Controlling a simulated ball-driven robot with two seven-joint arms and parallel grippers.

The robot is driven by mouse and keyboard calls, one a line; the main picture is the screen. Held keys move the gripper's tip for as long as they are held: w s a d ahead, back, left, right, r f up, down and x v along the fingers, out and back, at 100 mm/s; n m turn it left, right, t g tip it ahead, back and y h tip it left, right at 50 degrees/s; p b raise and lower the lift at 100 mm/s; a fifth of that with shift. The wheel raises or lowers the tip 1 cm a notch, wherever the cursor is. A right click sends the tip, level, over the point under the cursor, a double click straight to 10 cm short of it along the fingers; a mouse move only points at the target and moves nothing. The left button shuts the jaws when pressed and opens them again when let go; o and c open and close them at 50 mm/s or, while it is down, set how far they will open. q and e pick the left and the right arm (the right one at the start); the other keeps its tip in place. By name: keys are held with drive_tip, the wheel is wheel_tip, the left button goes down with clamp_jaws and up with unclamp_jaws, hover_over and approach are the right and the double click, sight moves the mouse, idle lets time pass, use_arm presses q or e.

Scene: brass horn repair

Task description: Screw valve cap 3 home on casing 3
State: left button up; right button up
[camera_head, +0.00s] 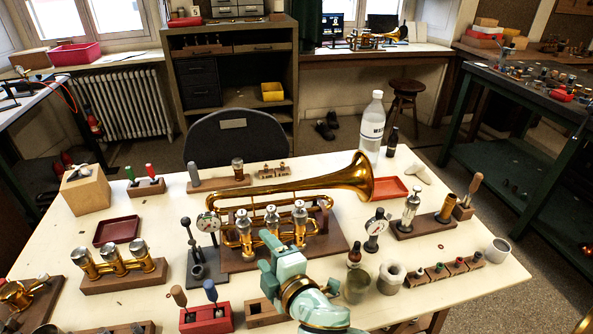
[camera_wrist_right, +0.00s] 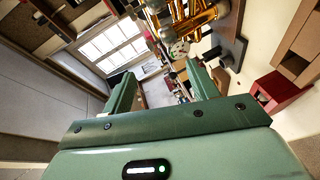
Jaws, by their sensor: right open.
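The brass trumpet (camera_head: 326,182) lies across its wooden stand (camera_head: 335,243), with its bell to the right. Three upright valve casings with silver tops stand at its middle: a left one (camera_head: 246,232), a middle one (camera_head: 272,218) and a right one (camera_head: 300,226). Each top bears a small mark. The right one, nearest the bell, appears to be casing 3 with a cap on it; its seating cannot be told. My right gripper (camera_head: 268,264) is in front of the casings, open. In the right wrist view, nothing shows between its fingers (camera_wrist_right: 160,80). My left gripper is out of view.
A red tool block (camera_head: 205,319) and a wooden box (camera_head: 262,313) lie nearby in front. A bottle (camera_head: 371,128) stands behind the bell.

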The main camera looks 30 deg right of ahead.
drive_tip(key=w+a+r+n+t+y, duration=0.1)
drive_tip(key=w+a+r+n+y, duration=0.3)
drive_tip(key=a+r+n+y, duration=0.7)
drive_tip(key=s+a+r+n+g+y, duration=0.15)
drive_tip(key=a+n+g+y, duration=0.4)
drive_tip(key=n, duration=0.55)
drive_tip(key=r+n+g+h, duration=0.2)
drive_tip(key=n+g+h, duration=0.9)
drive_tip(key=n+h, duration=0.65)
hover_over(300, 202)
wheel_tip(300, 202, down, 16)
drive_tip(key=b, duration=0.5)
drive_tip(key=shift+f+b, duration=0.2)
drive_tip(key=shift+b, duration=0.15)
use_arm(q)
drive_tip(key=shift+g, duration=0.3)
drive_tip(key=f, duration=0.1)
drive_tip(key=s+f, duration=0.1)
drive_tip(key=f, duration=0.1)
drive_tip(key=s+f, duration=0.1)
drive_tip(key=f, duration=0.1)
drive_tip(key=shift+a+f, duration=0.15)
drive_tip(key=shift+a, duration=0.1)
